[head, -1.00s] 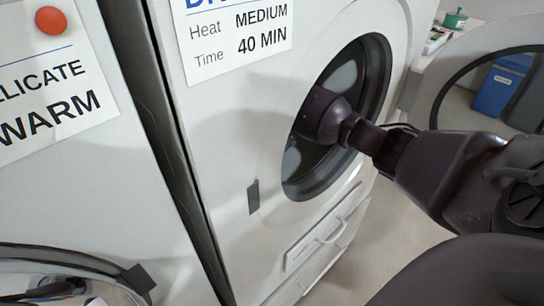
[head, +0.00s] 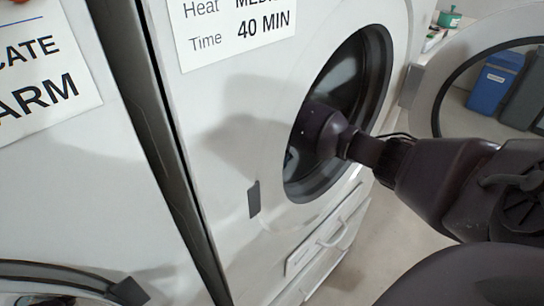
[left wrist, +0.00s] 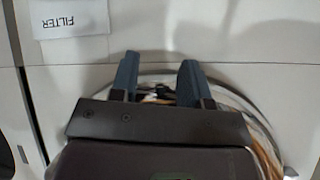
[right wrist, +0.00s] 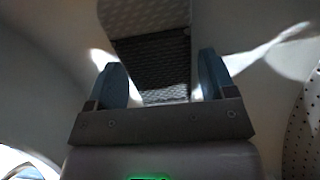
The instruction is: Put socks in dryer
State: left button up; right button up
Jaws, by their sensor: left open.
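The dryer (head: 225,120) is the white machine with the "40 MIN" card, and its round opening (head: 372,75) is uncovered. My right arm reaches into this opening, so the gripper is hidden in the head view. In the right wrist view my right gripper (right wrist: 162,80) is open inside a pale curved drum (right wrist: 55,45). A grey, textured patch (right wrist: 155,60) shows between and beyond its fingers; I cannot tell whether it is a sock or part of the drum. My left gripper (left wrist: 160,75) is open and empty before a white front with a round rim. No sock is clearly seen.
The dryer's round door (head: 440,95) stands swung open at the right. A second white machine (head: 80,190) stands close at the left, its round door (head: 60,280) at the lower edge. Blue (head: 495,82) and grey bins stand behind. A "FILTER" label (left wrist: 72,22) shows in the left wrist view.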

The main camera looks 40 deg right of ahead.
pick_arm(q)
jog(key=shift+s+f, duration=0.1)
jog(key=shift+s, duration=0.05)
pick_arm(e)
jog(key=shift+o, duration=0.9)
jog(key=shift+r, duration=0.15)
notch_tip(320, 180, up, 5)
jog(key=shift+w+f+p, duration=0.1)
jog(key=shift+f+p, duration=0.1)
jog(key=shift+p, duration=0.55)
pick_arm(q)
jog(key=shift+s+a+r+n+p, duration=0.5)
jog(key=shift+s+n+p, duration=0.15)
jog(key=shift+p, duration=0.7)
pick_arm(e)
notch_tip(320, 180, up, 8)
jog(key=shift+f, duration=0.2)
jog(key=shift+f, duration=0.1)
